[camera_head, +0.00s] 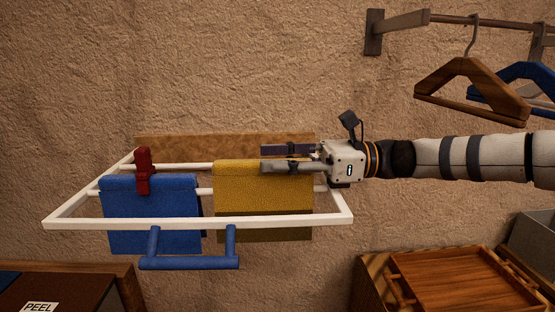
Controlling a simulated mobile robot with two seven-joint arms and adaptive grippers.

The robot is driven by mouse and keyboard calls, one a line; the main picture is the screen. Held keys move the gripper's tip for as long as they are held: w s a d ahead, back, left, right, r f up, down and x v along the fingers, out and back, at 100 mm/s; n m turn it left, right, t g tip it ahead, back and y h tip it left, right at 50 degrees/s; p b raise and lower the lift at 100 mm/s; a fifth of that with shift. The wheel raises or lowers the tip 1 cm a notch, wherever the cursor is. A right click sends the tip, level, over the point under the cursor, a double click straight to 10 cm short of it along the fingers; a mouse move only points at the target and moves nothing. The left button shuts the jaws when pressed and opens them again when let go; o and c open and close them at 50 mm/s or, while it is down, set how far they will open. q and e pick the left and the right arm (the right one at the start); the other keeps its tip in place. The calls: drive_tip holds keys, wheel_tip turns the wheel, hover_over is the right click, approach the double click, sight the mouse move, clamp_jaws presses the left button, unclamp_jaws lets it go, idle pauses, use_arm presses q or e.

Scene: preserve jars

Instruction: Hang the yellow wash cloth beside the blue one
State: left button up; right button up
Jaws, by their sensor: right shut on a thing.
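The yellow wash cloth (255,190) hangs folded at the white rack, to the right of the blue wash cloth (150,207), with a gap between them. Its top edge is higher in the picture than the blue one's. I cannot tell whether it rests on a bar. My right gripper (288,158) comes in from the right at the cloth's top right corner. It is shut on the yellow cloth, one finger in front and one behind. A red peg (143,171) sits on the blue cloth's top edge. My left gripper is not in view.
The white rack (64,217) stands out from the rough wall, a blue bar (190,263) below its front rail. A wooden board (210,146) is behind. A wooden tray (460,280) is lower right, a dark box (75,290) lower left.

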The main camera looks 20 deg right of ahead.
drive_tip(key=o, duration=1)
drive_tip(key=shift+f, duration=0.2)
drive_tip(key=v, duration=1.2)
drive_tip(key=shift+s+r, duration=0.1)
drive_tip(key=shift+r, duration=0.1)
